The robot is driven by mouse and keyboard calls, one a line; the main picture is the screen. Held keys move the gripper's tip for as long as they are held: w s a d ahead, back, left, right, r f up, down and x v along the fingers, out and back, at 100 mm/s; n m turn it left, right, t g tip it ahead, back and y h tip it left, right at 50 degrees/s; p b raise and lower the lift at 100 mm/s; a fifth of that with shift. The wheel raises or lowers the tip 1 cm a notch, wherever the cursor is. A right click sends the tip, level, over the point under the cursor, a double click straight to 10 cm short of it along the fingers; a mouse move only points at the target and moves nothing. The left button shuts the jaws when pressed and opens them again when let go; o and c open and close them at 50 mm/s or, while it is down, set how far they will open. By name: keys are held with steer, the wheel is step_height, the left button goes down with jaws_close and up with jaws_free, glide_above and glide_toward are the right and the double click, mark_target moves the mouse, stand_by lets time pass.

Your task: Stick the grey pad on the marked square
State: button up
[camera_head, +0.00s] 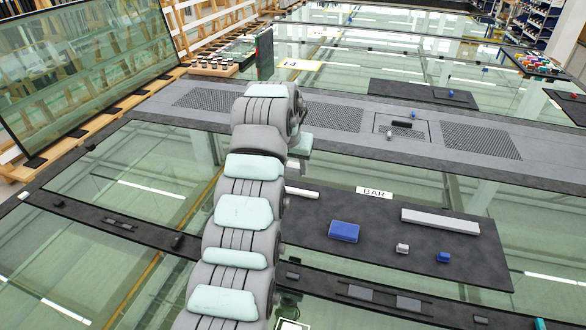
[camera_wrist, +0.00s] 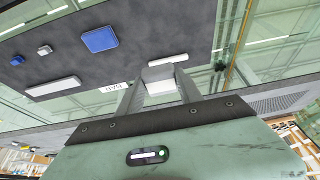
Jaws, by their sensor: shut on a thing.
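My gripper (camera_wrist: 160,85) is shut on a grey pad (camera_wrist: 160,76), a small block with a paler lower face, held between the two fingertips in the wrist view. In the head view my arm reaches away from the camera and hides the fingertips and the held pad. The dark mat (camera_wrist: 60,75) shows beyond and to the left of the fingers in the wrist view; the pad appears apart from it. A thin outlined square (camera_head: 385,130) shows on the grey perforated strip in the head view, with small pieces on and around it. I cannot tell whether it is the marked square.
The dark mat (camera_head: 320,235) holds a blue block (camera_head: 344,231), a long pale bar (camera_head: 440,221), a small grey piece (camera_head: 402,248), a small blue piece (camera_head: 443,257) and a BAR label (camera_head: 374,192). An upright glass pane (camera_head: 80,75) stands at left. Glass surrounds the dark strips.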

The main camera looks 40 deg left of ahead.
steer(key=shift+r+p, duration=0.4)
steer(key=shift+r, duration=0.9)
